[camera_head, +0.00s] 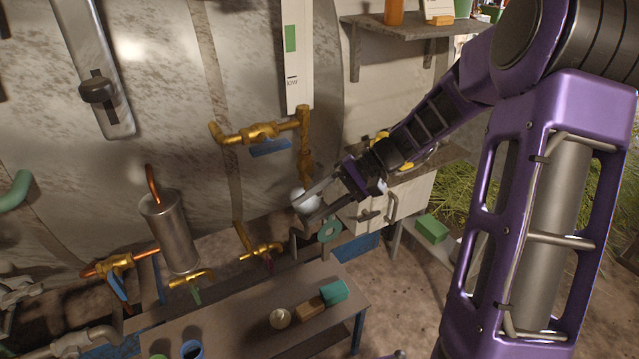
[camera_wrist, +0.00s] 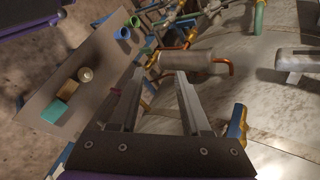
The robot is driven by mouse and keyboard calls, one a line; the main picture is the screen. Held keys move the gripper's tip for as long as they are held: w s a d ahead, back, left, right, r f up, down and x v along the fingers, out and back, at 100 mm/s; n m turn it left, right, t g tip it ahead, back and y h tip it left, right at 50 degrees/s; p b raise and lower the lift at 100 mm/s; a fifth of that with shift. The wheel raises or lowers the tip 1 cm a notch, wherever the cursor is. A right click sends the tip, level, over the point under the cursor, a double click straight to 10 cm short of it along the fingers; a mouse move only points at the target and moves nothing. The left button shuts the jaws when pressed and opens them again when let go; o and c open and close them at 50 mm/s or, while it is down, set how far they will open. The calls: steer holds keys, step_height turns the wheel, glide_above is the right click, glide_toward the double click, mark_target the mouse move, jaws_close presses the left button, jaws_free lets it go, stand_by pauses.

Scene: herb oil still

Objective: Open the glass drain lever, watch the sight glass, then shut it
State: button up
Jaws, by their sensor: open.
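The sight glass appears to be the tall white panel (camera_head: 297,60) with a green band and the word "low", at the top centre. Below it, a brass valve (camera_head: 259,131) carries a blue lever (camera_head: 269,148), lying roughly level. I cannot tell for sure which lever is the glass drain. A brass valve with a blue handle (camera_wrist: 237,122) also shows at the right in the wrist view.
A steel cylinder (camera_head: 170,232) with copper pipe stands left. Lower brass valves have red (camera_head: 268,262) and green (camera_head: 196,295) levers. A low bench (camera_head: 250,335) holds cups and blocks. A shelf (camera_head: 410,27) and white cabinet (camera_head: 415,193) stand right. The big metal vessel (camera_head: 190,100) fills the back.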

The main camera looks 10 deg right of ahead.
steer(key=w+d+r+n+t+h, duration=0.1)
steer(key=w+d+r+n+h, duration=0.2)
steer(key=w+d+n+h, duration=0.15)
steer(key=n+t+h, duration=0.3)
steer(key=h, duration=0.1)
glide_toward(322, 175)
steer(key=b+x, duration=0.3)
steer(key=x, duration=0.9)
steer(key=shift+a+f, duration=0.1)
steer(key=shift+f, duration=0.1)
jaws_close()
